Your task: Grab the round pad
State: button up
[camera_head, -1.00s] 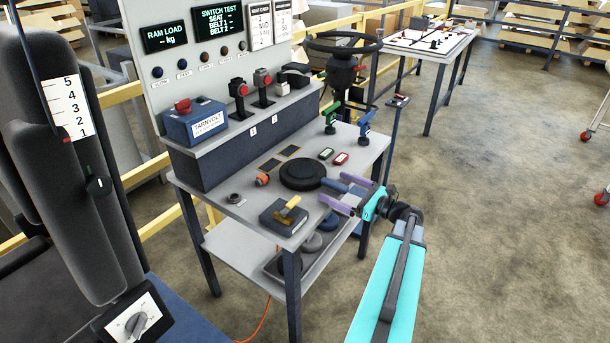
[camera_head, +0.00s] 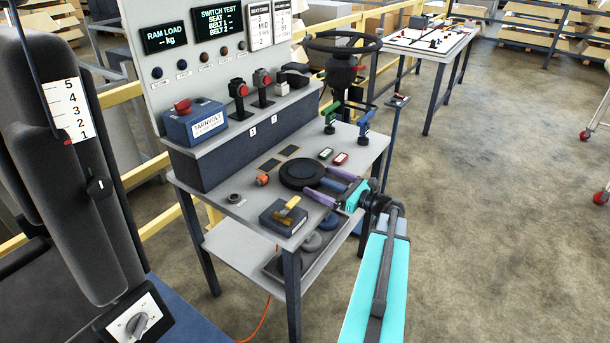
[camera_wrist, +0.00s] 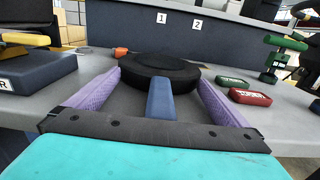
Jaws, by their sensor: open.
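The round pad (camera_head: 302,176) is a thick black disc lying flat on the grey trolley top. A blue bar-shaped handle (camera_wrist: 161,98) sticks out from its near side in the wrist view. My gripper (camera_head: 317,181) is open at the pad's near right edge, low over the top. In the wrist view the purple fingers of my gripper (camera_wrist: 155,74) lie on either side of the blue handle, apart from it, with their tips close to the pad's rim (camera_wrist: 158,70). Nothing is held.
A dark blue box with a yellow lever (camera_head: 287,213) stands left of my gripper. Green (camera_head: 325,153) and red (camera_head: 340,159) labelled tags lie right of the pad. Green (camera_head: 332,115) and blue (camera_head: 365,125) upright handles stand at the right edge. An orange item (camera_head: 262,180) lies left.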

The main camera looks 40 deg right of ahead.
jog(key=c, duration=1.2)
jog(key=shift+r, duration=0.15)
jog(key=shift+r, duration=4.9)
